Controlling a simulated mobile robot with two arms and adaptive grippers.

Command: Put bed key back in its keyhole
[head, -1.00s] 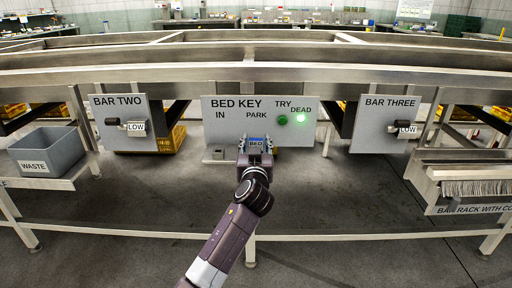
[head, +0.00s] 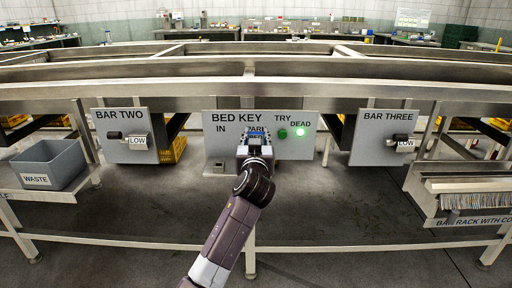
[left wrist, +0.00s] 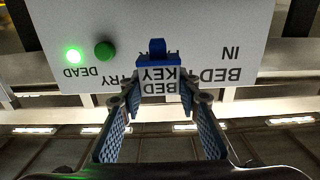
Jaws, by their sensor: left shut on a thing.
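The bed key (left wrist: 158,83), blue with a white tag reading BED KEY, is between the fingers of my left gripper (head: 258,148), which is shut on it. The left wrist view also shows this gripper (left wrist: 160,125), with the panel upside down. The key is in front of the grey BED KEY panel (head: 222,147), over the PARK label. I cannot tell whether it touches the panel. A small grey block with a dark opening (head: 218,167) sits low under the label IN, left of my gripper. My right gripper is not in view.
On the panel are a dark green button (head: 282,133) under TRY and a lit green lamp (head: 300,133) under DEAD. The BAR TWO panel (head: 125,153) and BAR THREE panel (head: 380,153) flank it. A waste bin (head: 45,170) stands left.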

